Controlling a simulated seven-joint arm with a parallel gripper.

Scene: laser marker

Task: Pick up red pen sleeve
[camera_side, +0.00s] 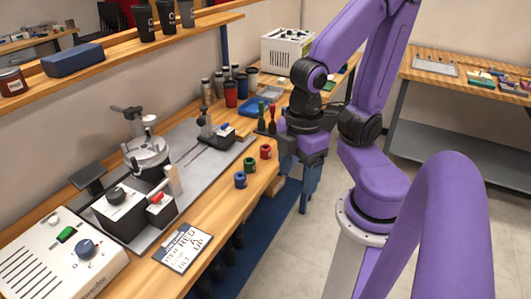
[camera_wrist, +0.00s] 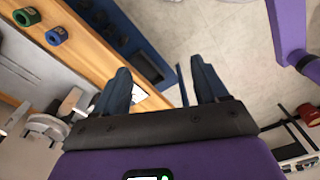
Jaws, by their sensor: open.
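The red pen sleeve (camera_side: 265,151) is a short ring standing on the wooden bench near its front edge. A green sleeve (camera_side: 249,164) and a blue sleeve (camera_side: 240,180) stand in a row with it. My gripper (camera_side: 299,181) is open and empty, to the right of the red sleeve and apart from it, past the bench edge. The blue sleeve (camera_wrist: 56,35) and green sleeve (camera_wrist: 26,17) show at upper left there; the red one is out of that view.
The laser marker (camera_side: 145,180) stands on a grey plate behind the sleeves. A printed card (camera_side: 183,247) lies at the bench front. Cups (camera_side: 231,94) and red and green upright tools (camera_side: 271,120) stand farther back. A shelf (camera_side: 130,45) overhangs the bench. Bare wood surrounds the sleeves.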

